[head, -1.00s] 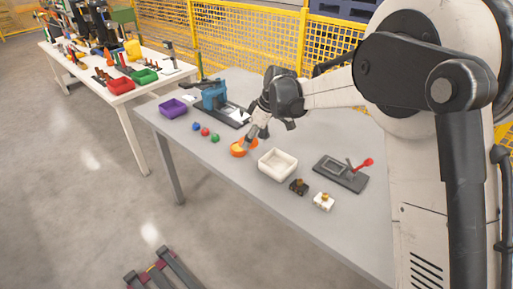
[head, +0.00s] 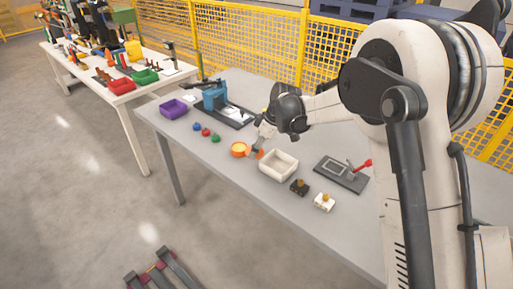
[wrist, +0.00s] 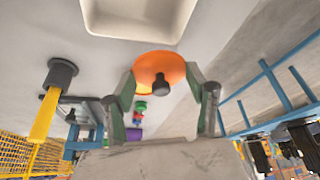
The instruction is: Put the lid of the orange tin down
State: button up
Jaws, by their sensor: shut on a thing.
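The orange tin (head: 240,149) stands uncovered on the grey table, its yellowish inside showing in the head view. Its orange lid (wrist: 158,66), a round disc with a dark knob, is between the fingers of my gripper (wrist: 160,90) in the wrist view. My gripper is shut on the lid. In the head view the lid (head: 259,154) shows at my fingertips, just right of the tin and left of the white bin. It looks tilted there; I cannot tell whether it touches the table.
The white bin (head: 278,174) stands close to the lid's right. A blue press (head: 214,98) and a purple bin (head: 173,109) stand farther back. The table front of the tin is clear.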

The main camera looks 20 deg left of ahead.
jog(key=shift+f+b, duration=0.4)
jog(key=shift+f, duration=0.15)
jog(key=o, duration=0.9)
jog(key=shift+r, duration=0.1)
jog(key=shift+r+p, duration=0.6)
jog(key=v, duration=1.1)
jog(key=s+d+r+m+t, duration=0.1)
jog(key=s+d+r+m, duration=0.15)
jog(key=d+r, duration=0.3)
jog(key=s+d+r+m+t, duration=0.1)
jog(key=s+d+r+m, duration=0.2)
jog(key=d, duration=0.4)
jog(key=s+d+r+m+t+h, duration=0.2)
jog(key=s+d+r+m, duration=0.15)
jog(key=s+d, duration=0.6)
jog(key=s+d+f+m+t, duration=0.1)
jog(key=s+d+m, duration=0.2)
jog(key=s+d, duration=0.2)
jog(key=s+d+f+m+t+h, duration=0.1)
jog(key=s+d+m, duration=0.1)
jog(key=s+d, duration=0.3)
jog(key=s+d+f+m+t+h, duration=0.1)
jog(key=s+d+f+m, duration=0.1)
jog(key=s+d, duration=0.4)
jog(key=shift+s+m, duration=0.8)
jog(key=shift+s, duration=0.2)
